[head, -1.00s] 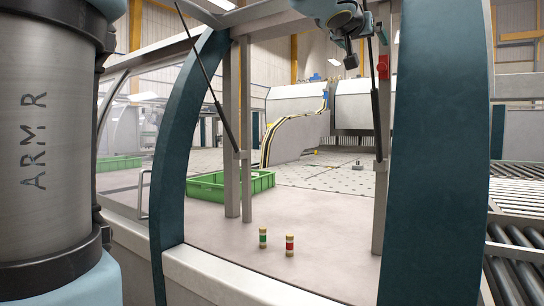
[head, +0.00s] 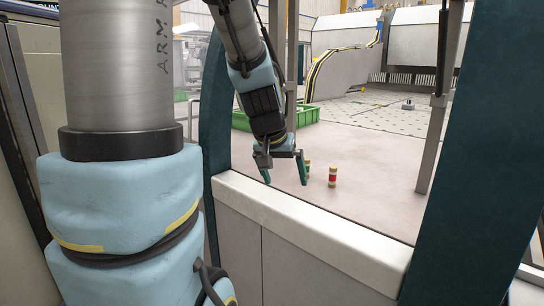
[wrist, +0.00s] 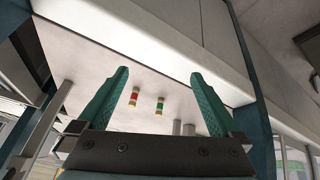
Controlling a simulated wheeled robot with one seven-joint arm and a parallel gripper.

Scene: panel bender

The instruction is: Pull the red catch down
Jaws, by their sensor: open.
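The red catch is not in view now in either camera. The right-hand metal post (head: 437,115), which carried it near its top in the earlier head view, shows only its lower part. My gripper (head: 285,177) is open and empty, pointing down above the pale sill (head: 310,233), left of that post. In the wrist view my gripper (wrist: 158,74) shows its two green fingers spread wide. A small cylinder with a red band (head: 332,177) and one with a green band (head: 308,165) stand on the panel bender's table beyond my gripper; neither is held.
A green crate (head: 308,115) stands on the table behind my arm. Dark blue frame uprights stand at the left (head: 214,110) and right (head: 480,150) of the opening. Table surface around the cylinders is largely clear.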

